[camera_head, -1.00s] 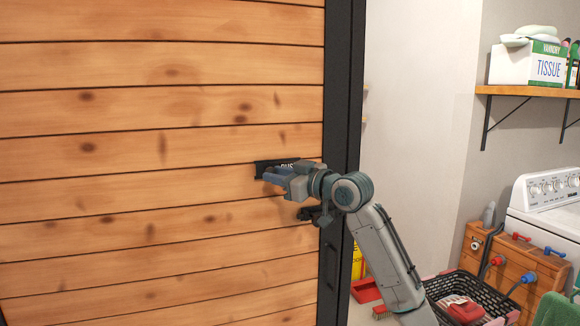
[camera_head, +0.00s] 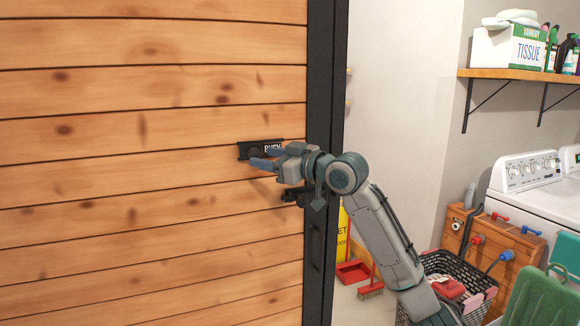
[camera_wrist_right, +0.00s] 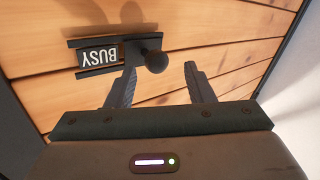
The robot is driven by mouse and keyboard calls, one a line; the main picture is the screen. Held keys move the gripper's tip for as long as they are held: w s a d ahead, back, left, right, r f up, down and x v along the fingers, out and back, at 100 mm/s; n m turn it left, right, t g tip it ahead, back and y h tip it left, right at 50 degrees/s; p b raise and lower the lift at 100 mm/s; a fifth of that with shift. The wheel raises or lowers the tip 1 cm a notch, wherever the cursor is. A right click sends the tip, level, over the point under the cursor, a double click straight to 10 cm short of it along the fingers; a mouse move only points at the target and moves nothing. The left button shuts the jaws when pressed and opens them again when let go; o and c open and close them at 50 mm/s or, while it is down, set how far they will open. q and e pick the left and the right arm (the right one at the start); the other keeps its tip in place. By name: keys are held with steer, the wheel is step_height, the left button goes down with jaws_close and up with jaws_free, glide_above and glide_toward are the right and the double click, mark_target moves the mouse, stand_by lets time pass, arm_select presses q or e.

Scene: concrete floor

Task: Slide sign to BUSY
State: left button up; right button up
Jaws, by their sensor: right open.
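The dark sliding sign (camera_head: 245,151) is fixed to the wooden door, with white lettering that reads BUSY in the head view. In the right wrist view the white BUSY lettering (camera_wrist_right: 99,56) shows upside down in the sign's window, and a round black knob (camera_wrist_right: 154,61) stands beside it. My right gripper (camera_head: 260,157) is open just in front of the sign. In the wrist view its two fingertips (camera_wrist_right: 159,68) are spread to either side of the knob; I cannot tell whether either touches it. My left gripper is not in view.
At right are a black basket (camera_head: 455,270), a wooden cabinet (camera_head: 515,248), a white washer (camera_head: 525,173) and a wall shelf (camera_head: 490,73).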

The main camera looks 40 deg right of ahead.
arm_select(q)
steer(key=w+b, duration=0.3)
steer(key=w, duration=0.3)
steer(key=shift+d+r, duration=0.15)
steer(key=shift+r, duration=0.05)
arm_select(e)
steer(key=v, duration=0.8)
